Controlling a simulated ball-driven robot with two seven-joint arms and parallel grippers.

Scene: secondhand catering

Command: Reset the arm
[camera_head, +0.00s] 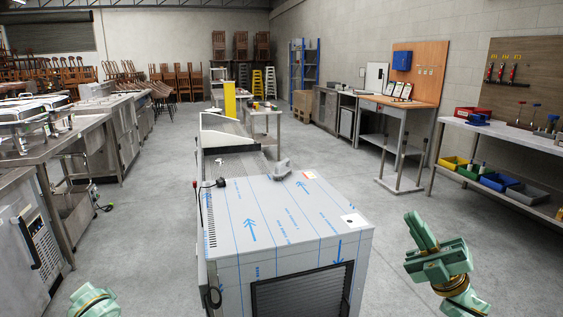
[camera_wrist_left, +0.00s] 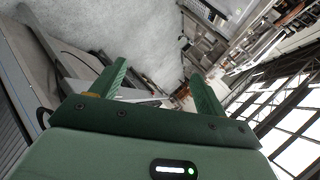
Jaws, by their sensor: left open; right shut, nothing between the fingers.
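My right gripper (camera_head: 420,232) shows at the lower right of the head view. It is green, raised in the air to the right of the steel unit, with its fingers together and nothing between them. My left arm shows only as a green link at the bottom left of the head view; its gripper is outside that view. In the left wrist view my left gripper (camera_wrist_left: 160,88) has its two green fingers spread apart, with no object held between them.
A steel unit (camera_head: 270,225) with blue-printed film stands directly in front. Steel counters (camera_head: 50,150) line the left. A workbench (camera_head: 500,130) with coloured bins (camera_head: 497,181) is on the right. Grey floor (camera_head: 150,230) is free on both sides of the unit.

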